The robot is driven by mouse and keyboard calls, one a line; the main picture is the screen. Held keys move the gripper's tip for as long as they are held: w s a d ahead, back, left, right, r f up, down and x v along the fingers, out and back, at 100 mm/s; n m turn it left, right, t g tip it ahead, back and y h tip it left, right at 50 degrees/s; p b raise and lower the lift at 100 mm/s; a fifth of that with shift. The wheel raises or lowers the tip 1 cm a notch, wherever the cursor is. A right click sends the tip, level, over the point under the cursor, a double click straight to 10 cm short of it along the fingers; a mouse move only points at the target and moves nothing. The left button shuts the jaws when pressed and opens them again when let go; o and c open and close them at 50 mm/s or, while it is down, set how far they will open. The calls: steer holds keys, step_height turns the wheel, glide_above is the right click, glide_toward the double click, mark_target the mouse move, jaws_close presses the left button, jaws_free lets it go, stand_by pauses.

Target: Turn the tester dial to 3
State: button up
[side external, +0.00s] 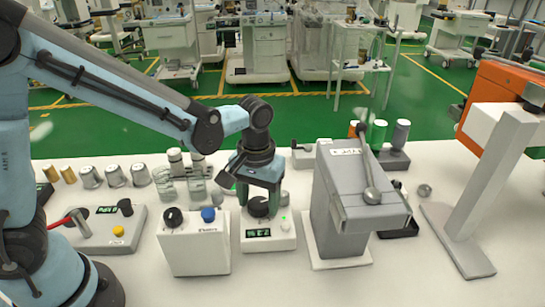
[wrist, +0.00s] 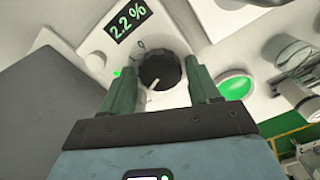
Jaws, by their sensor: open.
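The tester (side external: 268,237) is a small white box on the bench with a green-lit display and a black dial (side external: 258,207) on top. In the wrist view its display (wrist: 128,20) reads 2.2 %. The dial also shows there (wrist: 160,70), ribbed and black, with a white mark toward its lower left. My gripper (side external: 258,192) points down over the tester. In the wrist view its open green fingers (wrist: 160,82) stand on either side of the dial, with visible gaps. Whether the fingertips reach down to dial height is hard to tell.
Left of the tester stands a white box (side external: 195,245) with a black and a blue knob. Right of it is a tall grey device (side external: 345,200) with a lever. A console (side external: 105,232) with a yellow button and several metal cups (side external: 115,175) are further left. The front bench is clear.

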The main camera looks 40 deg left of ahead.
mark_target(254, 202)
step_height(254, 202, up, 12)
stand_by(0.6)
steer(key=shift+a, duration=0.1)
steer(key=s+a+f+m+t, duration=0.2)
steer(key=s+a+m+t, duration=0.1)
steer(key=s+a+t, duration=0.4)
steer(key=shift+s+a+f+m, duration=0.15)
steer(key=shift+a+f+m, duration=0.2)
steer(key=shift+a, duration=0.9)
